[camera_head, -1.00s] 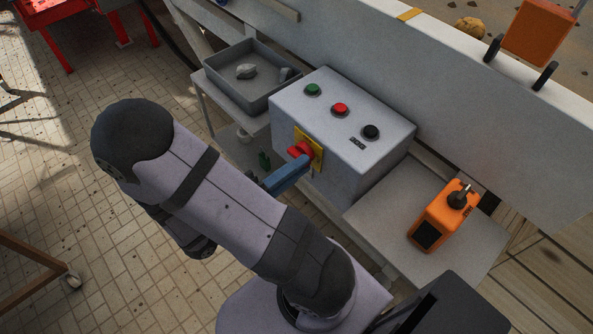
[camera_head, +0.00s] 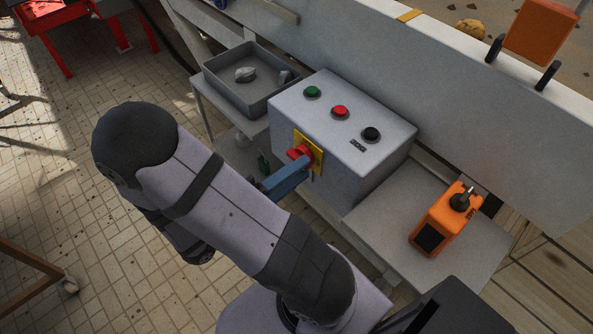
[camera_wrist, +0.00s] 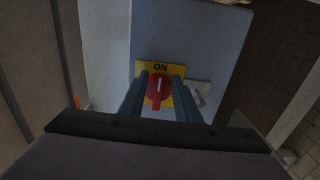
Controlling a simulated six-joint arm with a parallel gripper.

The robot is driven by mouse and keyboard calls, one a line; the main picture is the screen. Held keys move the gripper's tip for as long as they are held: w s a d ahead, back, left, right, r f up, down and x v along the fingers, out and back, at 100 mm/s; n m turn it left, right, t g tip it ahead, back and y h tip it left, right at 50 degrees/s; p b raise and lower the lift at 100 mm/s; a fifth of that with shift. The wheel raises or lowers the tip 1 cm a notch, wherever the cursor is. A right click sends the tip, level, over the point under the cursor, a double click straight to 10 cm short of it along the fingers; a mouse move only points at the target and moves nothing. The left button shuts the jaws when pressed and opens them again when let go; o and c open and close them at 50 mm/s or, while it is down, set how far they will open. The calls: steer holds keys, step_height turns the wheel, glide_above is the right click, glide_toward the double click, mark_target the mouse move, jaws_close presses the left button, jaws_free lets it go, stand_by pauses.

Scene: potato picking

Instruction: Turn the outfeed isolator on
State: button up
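The outfeed isolator is a red rotary knob (camera_head: 299,153) on a yellow plate (camera_head: 318,148), on the side of a grey control box (camera_head: 345,125). In the wrist view the red knob (camera_wrist: 159,91) has a white line standing upright in the picture, in line with the word ON at the top of the yellow plate (camera_wrist: 173,68). My gripper (camera_wrist: 160,83) has its two blue fingers on either side of the knob, apart by about its width. Whether they touch it is unclear. In the head view my gripper (camera_head: 285,178) reaches the knob from below left.
The box top has a green button (camera_head: 312,92), a red button (camera_head: 340,111) and a black knob (camera_head: 371,133). A grey tray (camera_head: 222,91) stands to the left. An orange device (camera_head: 443,220) sits on a shelf to the right. A grey latch (camera_wrist: 201,93) is beside the plate.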

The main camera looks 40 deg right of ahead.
steer(key=shift+a, duration=0.15)
steer(key=a+b, duration=0.1)
steer(key=a, duration=0.6)
steer(key=shift+b, duration=0.3)
